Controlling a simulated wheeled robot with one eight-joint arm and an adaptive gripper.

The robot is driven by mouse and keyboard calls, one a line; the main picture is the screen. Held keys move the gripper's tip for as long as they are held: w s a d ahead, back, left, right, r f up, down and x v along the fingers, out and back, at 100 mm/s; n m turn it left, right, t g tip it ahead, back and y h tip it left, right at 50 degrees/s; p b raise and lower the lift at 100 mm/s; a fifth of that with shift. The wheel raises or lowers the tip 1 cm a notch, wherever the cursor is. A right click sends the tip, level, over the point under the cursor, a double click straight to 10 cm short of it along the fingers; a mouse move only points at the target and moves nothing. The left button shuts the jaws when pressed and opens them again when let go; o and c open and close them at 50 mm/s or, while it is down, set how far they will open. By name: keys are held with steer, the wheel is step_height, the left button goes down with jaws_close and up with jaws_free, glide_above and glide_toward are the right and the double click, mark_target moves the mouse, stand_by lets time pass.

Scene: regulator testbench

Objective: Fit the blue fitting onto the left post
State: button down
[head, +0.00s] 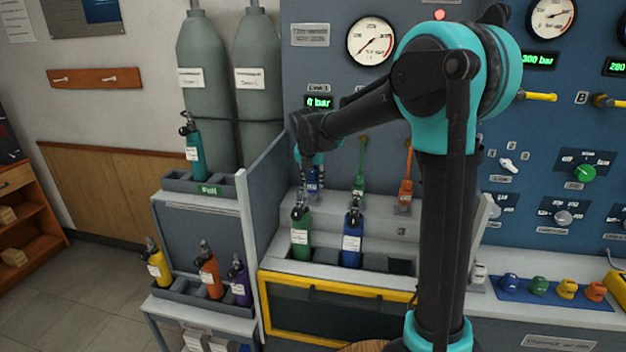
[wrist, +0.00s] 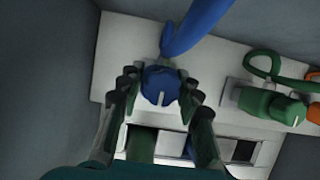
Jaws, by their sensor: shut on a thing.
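My gripper (wrist: 160,92) is shut on the blue fitting (wrist: 160,86), a rounded blue piece with a pale mark, between its two fingers. A thick blue hose (wrist: 198,22) runs up from beside the fitting. In the head view the gripper (head: 309,176) points down over the left end of the pale ledge, with the blue fitting (head: 314,184) low between the fingers. The left post is not clearly visible; the fitting and fingers cover that spot. I cannot tell whether the fitting touches a post or is seated.
A green fitting (head: 359,186) and an orange fitting (head: 405,190) stand to the right on the ledge. A green bottle (head: 301,238) and a blue bottle (head: 352,243) stand in front. A grey side wall (head: 262,195) is close on the left.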

steer(key=shift+f, duration=0.15)
steer(key=c, duration=1)
jaws_free()
steer(key=v, duration=1.2)
